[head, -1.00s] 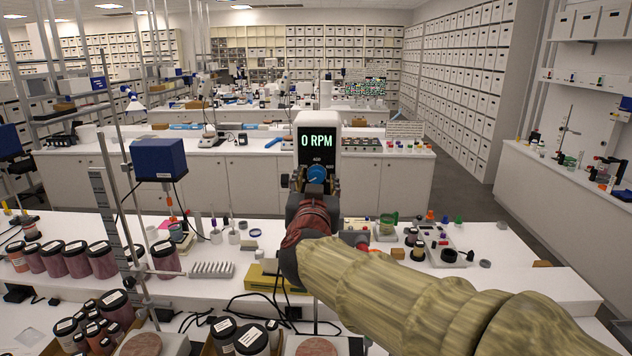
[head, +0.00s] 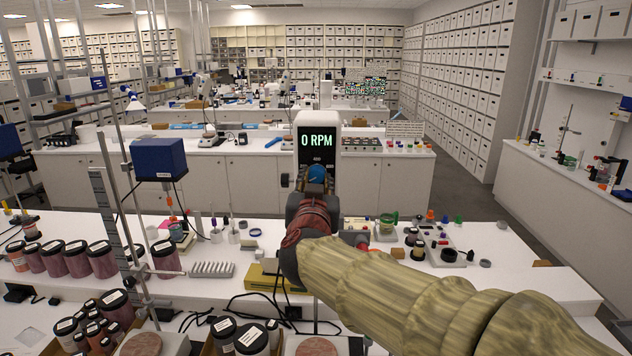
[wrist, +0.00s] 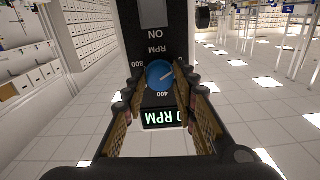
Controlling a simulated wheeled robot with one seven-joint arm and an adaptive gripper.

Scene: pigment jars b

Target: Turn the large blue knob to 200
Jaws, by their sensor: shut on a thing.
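The large blue knob (head: 316,172) is on the dark front panel of a white upright device, below its display (head: 317,142), which reads 0 RPM. In the wrist view the picture is upside down. The knob (wrist: 160,75) shows there with a white pointer line toward the right and slightly up. A 400 mark is just below it and an 800 mark at its left. My gripper (wrist: 158,82) has its fingers on both sides of the knob, shut on it. In the head view my gripper (head: 315,187) covers the knob's lower part.
A switch area (wrist: 153,13) marked ON lies beyond the knob on the panel. The white bench (head: 215,255) holds dark jars (head: 103,260), a stand with a blue motor box (head: 160,160) and small bottles at right.

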